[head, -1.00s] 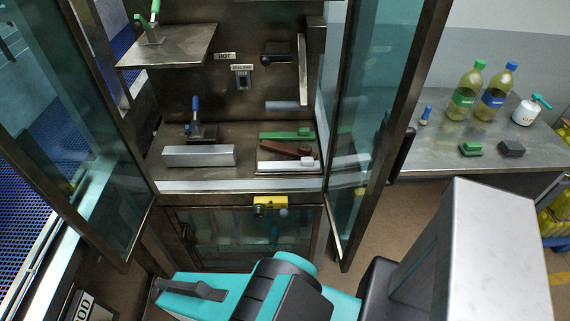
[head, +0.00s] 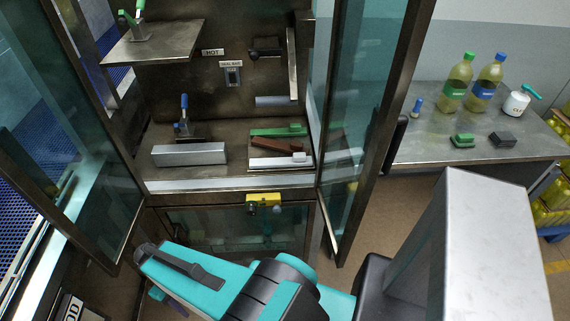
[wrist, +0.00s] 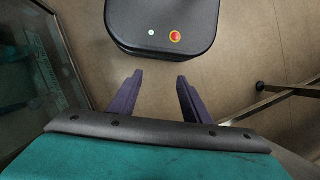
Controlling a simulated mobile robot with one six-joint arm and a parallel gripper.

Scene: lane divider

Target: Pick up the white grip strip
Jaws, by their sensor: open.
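The white grip strip (head: 276,162) lies on the cabinet's shelf at the right, in front of a brown strip (head: 277,145) and a green strip (head: 272,132). All three lie close together, inside the open doors. My gripper (wrist: 157,82) is open and empty in the wrist view, its two purple fingers apart above the floor. In the head view my arm is low in front of the cabinet, well away from the strips; its fingers are mostly hidden there.
Glass doors stand open at the left (head: 85,130) and right (head: 365,110) of the cabinet. A silver block (head: 189,154) and a blue-handled clamp (head: 185,115) share the shelf. A yellow latch (head: 263,198) sits below its front edge. Bottles (head: 456,82) stand on the right table.

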